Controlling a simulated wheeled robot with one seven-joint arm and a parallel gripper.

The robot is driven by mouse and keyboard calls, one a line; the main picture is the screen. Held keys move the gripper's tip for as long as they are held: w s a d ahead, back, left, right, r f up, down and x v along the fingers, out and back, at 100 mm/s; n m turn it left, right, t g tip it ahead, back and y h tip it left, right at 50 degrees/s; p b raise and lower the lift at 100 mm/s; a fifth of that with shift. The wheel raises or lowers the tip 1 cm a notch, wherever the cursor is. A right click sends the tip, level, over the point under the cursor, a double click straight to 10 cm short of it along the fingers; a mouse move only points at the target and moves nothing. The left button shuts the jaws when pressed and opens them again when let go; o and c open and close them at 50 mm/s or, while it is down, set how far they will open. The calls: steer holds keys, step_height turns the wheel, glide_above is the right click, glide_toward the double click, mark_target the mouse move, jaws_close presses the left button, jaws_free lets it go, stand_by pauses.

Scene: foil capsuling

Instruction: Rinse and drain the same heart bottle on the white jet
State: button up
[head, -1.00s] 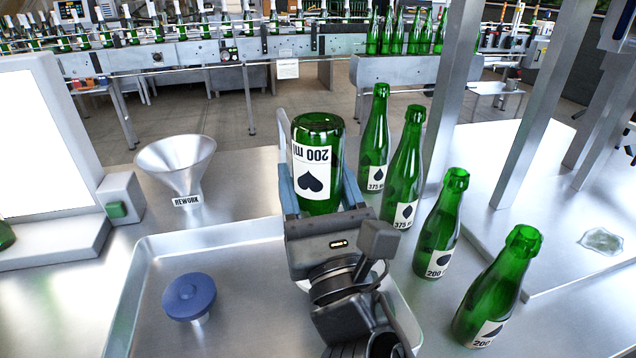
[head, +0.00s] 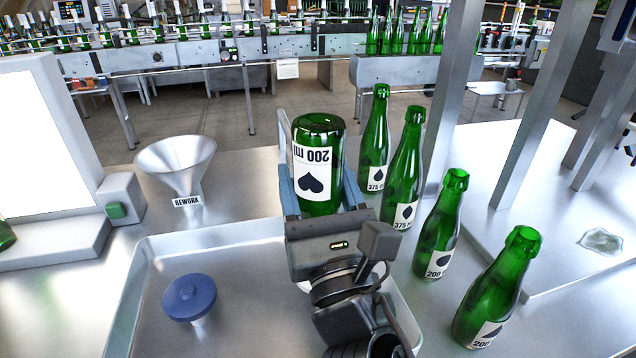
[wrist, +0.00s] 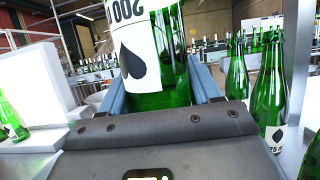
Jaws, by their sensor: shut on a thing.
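A green 200 ml bottle (head: 318,160) is upside down between the fingers of my gripper (head: 325,195), its base up and its label text inverted. The dark label mark has its point up, like an inverted heart. In the wrist view the bottle (wrist: 165,70) stands between the two blue-grey fingers, which are shut on it. Its neck and mouth are hidden behind my gripper. A bit of white (head: 303,286) shows beside my gripper over the tray; it may be the white jet, mostly hidden. I cannot tell whether the bottle touches it.
A steel tray (head: 140,285) holds a blue-capped jet (head: 190,297) at left. A REWORK funnel (head: 176,165) stands behind it. Several upright green bottles, including a near one (head: 497,290), line the right side, close to my gripper. Metal posts (head: 540,105) rise beyond them.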

mark_target(326, 148)
steer(key=shift+s+d+r+p, duration=0.25)
steer(key=shift+s+r+p, duration=0.7)
steer(key=shift+r+p, duration=0.05)
steer(key=shift+s+d+r+p, duration=0.25)
steer(key=shift+s+r+p, duration=0.7)
steer(key=shift+r, duration=0.05)
steer(key=shift+s+d+r+p, duration=0.25)
steer(key=shift+s+r+p, duration=0.7)
steer(key=shift+r+p, duration=0.05)
